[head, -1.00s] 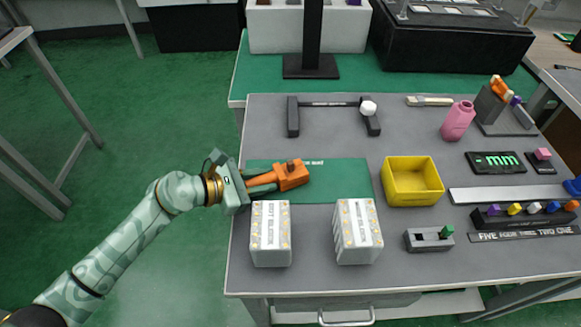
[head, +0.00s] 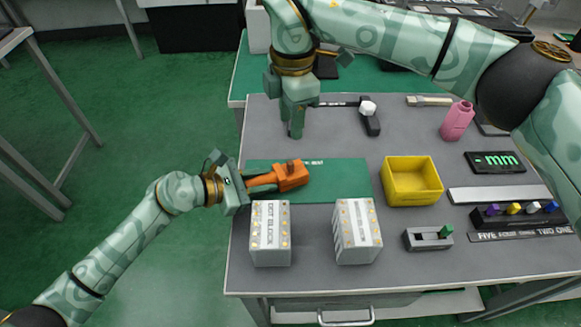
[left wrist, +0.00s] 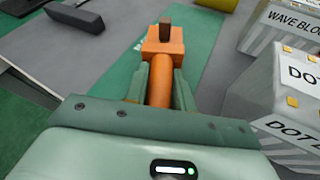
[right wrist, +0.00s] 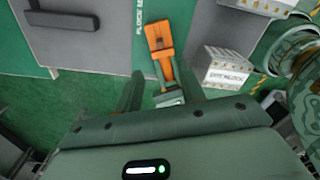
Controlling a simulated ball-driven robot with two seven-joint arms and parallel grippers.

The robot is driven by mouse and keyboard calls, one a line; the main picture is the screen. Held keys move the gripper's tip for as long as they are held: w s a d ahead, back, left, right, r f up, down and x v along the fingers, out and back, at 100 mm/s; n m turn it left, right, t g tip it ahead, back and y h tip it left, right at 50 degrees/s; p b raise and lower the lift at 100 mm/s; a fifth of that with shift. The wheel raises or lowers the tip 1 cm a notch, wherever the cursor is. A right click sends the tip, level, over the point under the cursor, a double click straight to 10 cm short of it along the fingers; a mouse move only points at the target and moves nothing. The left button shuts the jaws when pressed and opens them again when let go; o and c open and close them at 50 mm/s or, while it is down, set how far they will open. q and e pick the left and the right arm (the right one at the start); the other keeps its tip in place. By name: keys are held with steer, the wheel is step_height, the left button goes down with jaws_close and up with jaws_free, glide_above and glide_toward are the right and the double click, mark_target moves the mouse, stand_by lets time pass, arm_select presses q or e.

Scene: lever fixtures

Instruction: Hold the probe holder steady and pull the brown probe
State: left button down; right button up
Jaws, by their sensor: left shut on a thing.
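The orange probe holder (head: 292,179) lies on the green mat (head: 340,180), its handle towards my left arm. The short brown probe (head: 290,164) stands up from its block end; it also shows in the left wrist view (left wrist: 166,30). My left gripper (head: 262,183) is shut on the handle of the holder, with a finger on each side in the left wrist view (left wrist: 160,85). My right gripper (head: 296,132) hangs fingers-down above the table, behind the holder. In the right wrist view its fingers (right wrist: 158,92) are apart with nothing between them, and the holder (right wrist: 160,40) lies beyond them.
Two grey labelled blocks (head: 270,245) (head: 357,235) stand just in front of the mat. A yellow bin (head: 412,183) is to its right. The mat's right half is clear.

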mark_target(291, 162)
step_height(291, 162, down, 12)
steer(key=shift+f, duration=0.15)
stand_by(0.4)
jaws_close()
